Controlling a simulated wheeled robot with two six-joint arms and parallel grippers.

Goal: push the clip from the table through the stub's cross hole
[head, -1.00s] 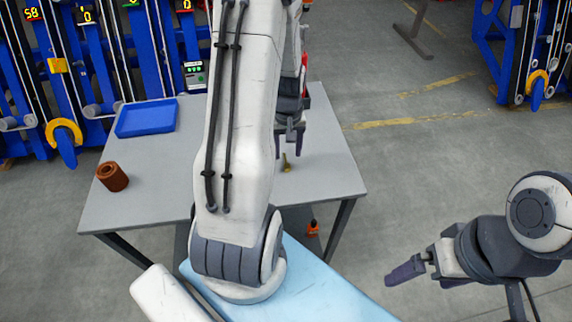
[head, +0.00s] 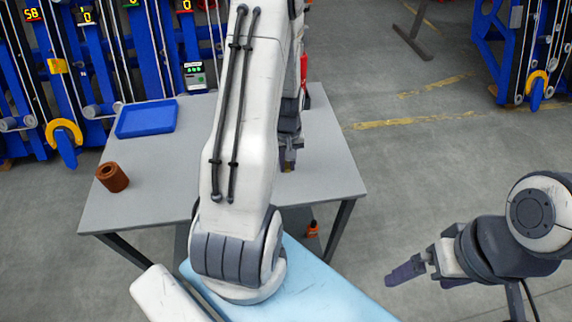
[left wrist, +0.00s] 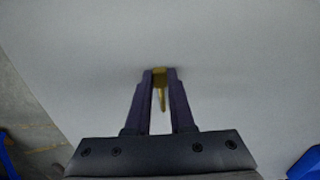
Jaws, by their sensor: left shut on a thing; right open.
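The clip (left wrist: 160,88) is a small yellow-brass piece with a thin shank, seen in the left wrist view between my left fingertips. My left gripper (left wrist: 160,78) is shut on it, low over the grey table (head: 240,185). In the head view my left gripper (head: 288,165) is near the table's right side, partly hidden behind my left arm. My right gripper (head: 405,272) is open and empty, beyond the table's right front corner. I cannot make out the stub or its cross hole in either view.
A brown hollow cylinder (head: 112,177) stands at the table's left edge. A blue tray (head: 147,118) lies at the back left. Blue racks (head: 110,50) stand behind the table.

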